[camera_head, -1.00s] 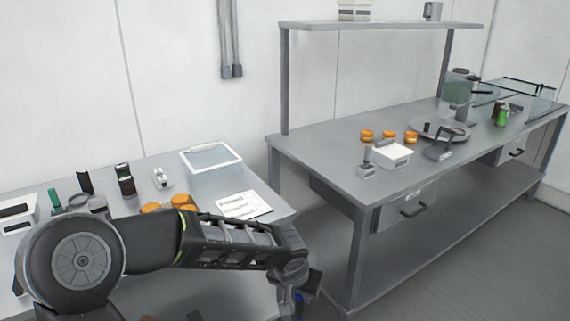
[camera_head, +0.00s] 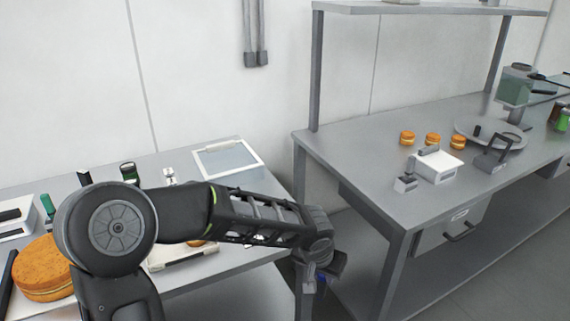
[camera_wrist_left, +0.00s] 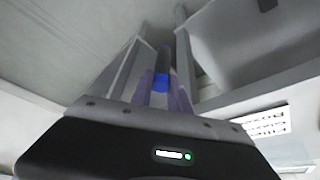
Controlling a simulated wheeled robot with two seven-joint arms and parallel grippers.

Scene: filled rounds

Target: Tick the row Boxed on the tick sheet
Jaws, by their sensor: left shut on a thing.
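My left gripper (camera_head: 318,280) is shut on a slim pen-like thing with a blue band (camera_wrist_left: 161,82) and a dark end. In the head view it hangs low, in front of the gap between the two tables; only a speck of blue shows there. A white sheet with rows of dark marks (camera_wrist_left: 266,123) shows at the right of the left wrist view, apart from the gripper; it looks like the tick sheet. Its rows cannot be read. In the head view my left arm covers most of that part of the left table. My right gripper is not in view.
The right table (camera_head: 375,165) holds small orange rounds (camera_head: 432,139), a white block device (camera_head: 438,166) and a round plate (camera_head: 500,133).

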